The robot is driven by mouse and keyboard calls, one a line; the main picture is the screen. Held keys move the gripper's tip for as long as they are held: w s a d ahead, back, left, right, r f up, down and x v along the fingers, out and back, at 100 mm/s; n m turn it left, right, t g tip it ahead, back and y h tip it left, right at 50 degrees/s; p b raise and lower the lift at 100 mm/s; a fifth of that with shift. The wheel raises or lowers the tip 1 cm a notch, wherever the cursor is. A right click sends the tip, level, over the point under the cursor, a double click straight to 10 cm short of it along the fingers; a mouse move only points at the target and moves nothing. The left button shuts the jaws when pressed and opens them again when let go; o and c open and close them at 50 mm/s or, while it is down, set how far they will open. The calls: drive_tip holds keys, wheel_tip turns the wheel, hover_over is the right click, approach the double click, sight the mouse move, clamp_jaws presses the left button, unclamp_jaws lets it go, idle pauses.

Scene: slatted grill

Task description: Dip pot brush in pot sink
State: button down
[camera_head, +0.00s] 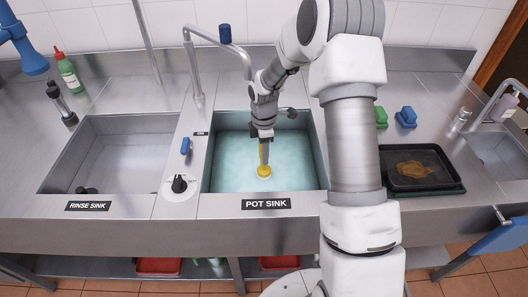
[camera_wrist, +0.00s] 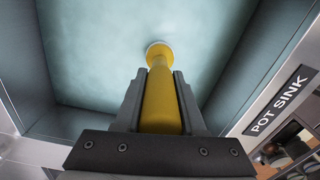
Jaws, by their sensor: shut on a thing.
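The pot brush (camera_head: 264,170) is yellow with a pale round head. My gripper (camera_head: 264,142) is shut on its handle and holds it head-down, roughly upright, over the pot sink (camera_head: 323,165). In the wrist view the yellow handle (camera_wrist: 161,105) lies between both fingers (camera_wrist: 160,95), and the head is at the far end against the pale blue water. The pot sink holds bluish water (camera_head: 235,160). The head appears at or just above the water surface; I cannot tell whether it touches.
A curved faucet (camera_head: 197,70) stands behind. Green (camera_head: 381,116) and blue (camera_head: 406,116) brushes and a dark tray (camera_head: 448,168) lie on the right counter.

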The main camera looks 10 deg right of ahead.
drive_tip(key=shift+r, duration=0.1)
wheel_tip(320, 180, up, 16)
drive_tip(key=p, duration=1.1)
drive_tip(key=shift+f, duration=0.2)
idle(0.8)
